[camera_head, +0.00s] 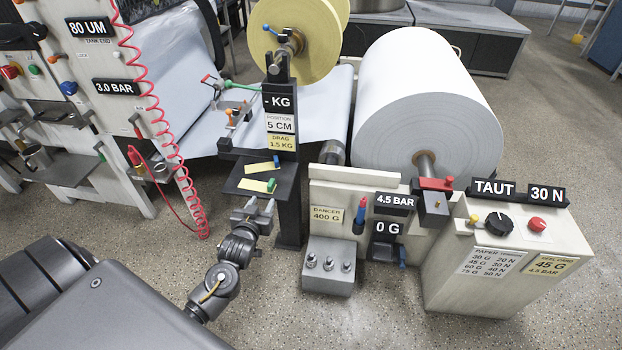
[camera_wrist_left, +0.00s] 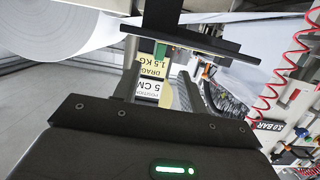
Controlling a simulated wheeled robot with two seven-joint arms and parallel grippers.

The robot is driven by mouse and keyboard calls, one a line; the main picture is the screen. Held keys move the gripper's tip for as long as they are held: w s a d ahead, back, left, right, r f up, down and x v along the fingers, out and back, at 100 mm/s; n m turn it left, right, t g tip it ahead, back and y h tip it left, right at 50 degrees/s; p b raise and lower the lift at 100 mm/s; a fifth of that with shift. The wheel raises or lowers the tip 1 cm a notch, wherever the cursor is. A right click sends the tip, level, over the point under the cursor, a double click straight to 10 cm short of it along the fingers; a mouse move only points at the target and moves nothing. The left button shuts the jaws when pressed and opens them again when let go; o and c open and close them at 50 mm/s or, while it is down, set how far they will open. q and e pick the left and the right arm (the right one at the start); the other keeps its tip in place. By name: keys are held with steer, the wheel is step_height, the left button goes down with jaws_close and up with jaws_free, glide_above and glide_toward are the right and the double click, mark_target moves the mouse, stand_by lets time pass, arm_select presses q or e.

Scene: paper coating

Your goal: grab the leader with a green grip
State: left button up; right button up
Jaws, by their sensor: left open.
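Two pale yellow leader strips lie on a small black shelf (camera_head: 248,192) below the "- KG" sign. The nearer leader (camera_head: 254,185) has a small green grip (camera_head: 271,185) at its right end. The farther leader (camera_head: 260,168) has a blue grip (camera_head: 277,160). My left gripper (camera_head: 254,207) is open, just in front of and below the shelf's near edge, apart from the leaders. In the left wrist view a small green piece (camera_wrist_left: 161,50) shows under the dark shelf edge (camera_wrist_left: 190,38), beyond my gripper. My right gripper is out of view.
A black post (camera_head: 288,210) stands right of the shelf. A grey block with several knobs (camera_head: 329,266) and a cream panel (camera_head: 325,185) are farther right. A red coiled hose (camera_head: 155,90) hangs at left. A large white paper roll (camera_head: 425,95) stands behind.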

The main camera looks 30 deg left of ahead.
mark_target(269, 187)
arm_select(q)
steer(key=x, duration=0.3)
steer(key=r+x, duration=0.1)
steer(key=x, duration=0.1)
steer(key=shift+w+a+f, duration=0.1)
steer(key=shift+w+f, duration=0.05)
steer(key=shift+w, duration=0.25)
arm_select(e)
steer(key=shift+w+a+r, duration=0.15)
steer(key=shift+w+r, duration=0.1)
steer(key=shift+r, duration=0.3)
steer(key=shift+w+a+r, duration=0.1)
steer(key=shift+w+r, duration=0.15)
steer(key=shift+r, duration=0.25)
arm_select(q)
steer(key=b+x, duration=0.1)
steer(key=x, duration=0.3)
steer(key=shift+w+f, duration=0.1)
steer(key=shift+w, duration=0.05)
steer(key=shift+w+a, duration=0.15)
steer(key=shift+w, duration=0.2)
steer(key=c, duration=0.5)
jaws_close()
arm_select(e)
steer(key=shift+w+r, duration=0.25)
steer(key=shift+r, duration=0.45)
